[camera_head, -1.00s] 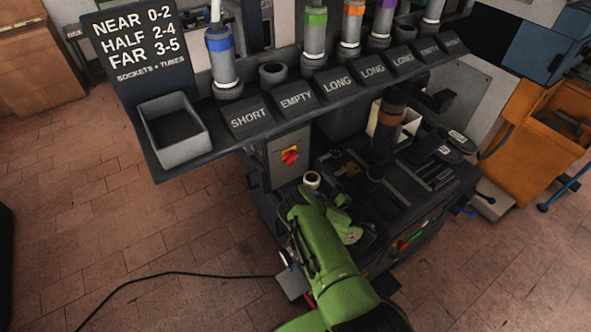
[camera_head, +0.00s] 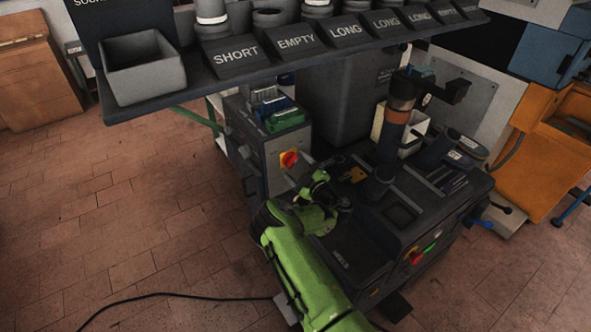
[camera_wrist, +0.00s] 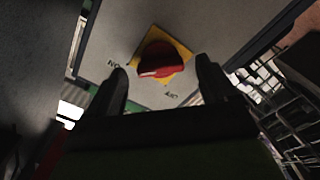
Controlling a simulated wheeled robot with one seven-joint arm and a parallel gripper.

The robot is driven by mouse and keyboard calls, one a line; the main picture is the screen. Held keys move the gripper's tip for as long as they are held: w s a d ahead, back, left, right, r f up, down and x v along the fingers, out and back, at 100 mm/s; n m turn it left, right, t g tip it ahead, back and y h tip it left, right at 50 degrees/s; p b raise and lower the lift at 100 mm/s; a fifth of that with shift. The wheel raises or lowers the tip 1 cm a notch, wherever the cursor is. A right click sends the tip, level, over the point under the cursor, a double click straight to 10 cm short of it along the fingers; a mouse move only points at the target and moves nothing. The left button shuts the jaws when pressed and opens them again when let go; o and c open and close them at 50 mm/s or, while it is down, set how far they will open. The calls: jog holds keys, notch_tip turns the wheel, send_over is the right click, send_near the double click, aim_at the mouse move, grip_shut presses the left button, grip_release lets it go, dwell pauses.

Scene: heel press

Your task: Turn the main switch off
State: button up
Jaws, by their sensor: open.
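The main switch is a red knob on a yellow plate (camera_head: 289,159), on the grey side panel of the machine. In the wrist view the red knob (camera_wrist: 160,60) lies between and beyond my two fingertips. A white mark on the knob faces roughly left, nearer the ON label (camera_wrist: 113,63) than the OFF label (camera_wrist: 171,95). My gripper (camera_wrist: 161,70) is open, with one finger on either side of the knob in the picture. Contact with the knob cannot be told. In the head view my gripper (camera_head: 307,174) is just right of and below the switch.
A dark shelf with labelled sockets (camera_head: 297,42) overhangs above the switch. A dark post with a copper band (camera_head: 398,115) stands on the machine top to the right. Green and blue items (camera_head: 285,117) sit on top of the panel box.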

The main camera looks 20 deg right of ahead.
jog(key=shift+w+a, duration=0.2)
jog(key=shift+w, duration=0.6)
jog(key=shift+c, duration=0.4)
jog(key=c, duration=1)
